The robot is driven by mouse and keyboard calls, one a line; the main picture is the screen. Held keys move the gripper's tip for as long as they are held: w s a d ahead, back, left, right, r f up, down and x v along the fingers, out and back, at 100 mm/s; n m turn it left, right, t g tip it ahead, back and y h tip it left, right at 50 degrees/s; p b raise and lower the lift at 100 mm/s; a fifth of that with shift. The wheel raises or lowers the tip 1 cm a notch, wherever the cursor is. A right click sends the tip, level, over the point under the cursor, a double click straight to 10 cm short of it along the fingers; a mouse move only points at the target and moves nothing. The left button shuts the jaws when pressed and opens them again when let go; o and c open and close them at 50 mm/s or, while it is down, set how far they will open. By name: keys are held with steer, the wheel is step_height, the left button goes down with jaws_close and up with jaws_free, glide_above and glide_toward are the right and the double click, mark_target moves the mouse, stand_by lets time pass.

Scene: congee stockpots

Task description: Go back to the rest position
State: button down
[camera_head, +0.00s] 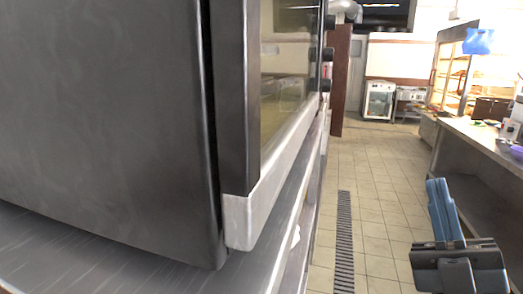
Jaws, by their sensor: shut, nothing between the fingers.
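My gripper (439,184) shows at the lower right, over the tiled floor of the aisle. Its blue and dark fingers point up in the picture and lie close together, shut with nothing between them. It is apart from the counter on the right and from the large dark appliance on the left. The rest of my arm is mostly out of the frame.
A large dark appliance (105,110) with a glass-fronted door (288,75) fills the left, on a metal counter (75,262). The tiled aisle (385,185) with a floor drain (344,240) is open. A counter (470,140) with items runs along the right.

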steer(key=s+a+f+m+g+h, duration=0.2)
steer(key=s+f+m+h, duration=0.6)
steer(key=f+m+h, duration=0.25)
steer(key=s+f+m+g, duration=0.2)
steer(key=s+f+g, duration=0.3)
steer(key=s, duration=0.7)
steer(key=s+f+m+g, duration=0.3)
steer(key=s+f+g, duration=0.3)
steer(key=s, duration=0.7)
steer(key=shift+s+d+f, duration=0.2)
steer(key=shift+d+f, duration=0.25)
